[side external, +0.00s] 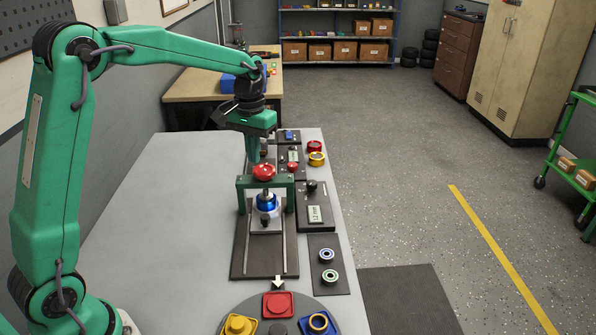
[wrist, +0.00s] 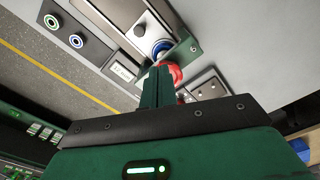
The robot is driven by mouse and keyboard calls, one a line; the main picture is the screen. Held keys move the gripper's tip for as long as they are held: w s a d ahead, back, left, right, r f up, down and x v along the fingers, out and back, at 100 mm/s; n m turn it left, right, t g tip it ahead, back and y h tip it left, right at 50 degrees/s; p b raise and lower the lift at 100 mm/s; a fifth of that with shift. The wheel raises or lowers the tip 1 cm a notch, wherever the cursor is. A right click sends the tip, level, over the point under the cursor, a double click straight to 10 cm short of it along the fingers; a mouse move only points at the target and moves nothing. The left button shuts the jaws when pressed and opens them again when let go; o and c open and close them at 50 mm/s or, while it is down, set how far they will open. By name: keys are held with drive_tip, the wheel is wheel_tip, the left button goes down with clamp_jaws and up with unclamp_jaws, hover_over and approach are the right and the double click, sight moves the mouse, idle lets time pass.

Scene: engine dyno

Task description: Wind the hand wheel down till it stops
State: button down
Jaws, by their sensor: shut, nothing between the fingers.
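The red hand wheel (side external: 264,171) sits on top of a green press bridge (side external: 243,184). Under the bridge a blue ring-shaped part (side external: 267,202) stands on a light plate (side external: 266,227). My gripper (side external: 254,158) points down just behind the wheel, its fingers together and empty. In the wrist view the fingers (wrist: 157,75) cover part of the red wheel (wrist: 177,72). The blue part (wrist: 160,47) shows beyond them. I cannot tell whether the fingertips touch the wheel.
A panel with a small display (side external: 315,214) stands right of the press. Two bearings (side external: 327,255) lie on a dark plate. A round tray (side external: 256,306) with coloured parts is at the front. Red and yellow rings (side external: 317,158) lie behind right. The grey table left is clear.

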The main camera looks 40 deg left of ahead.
drive_tip(key=shift+f, duration=2.85)
drive_tip(key=shift+w+a, duration=0.1)
drive_tip(key=shift+w, duration=0.15)
drive_tip(key=shift+a, duration=0.2)
drive_tip(key=shift+s+d, duration=0.15)
drive_tip(key=shift+s, duration=0.3)
drive_tip(key=shift+r, duration=0.1)
drive_tip(key=shift+r, duration=2.95)
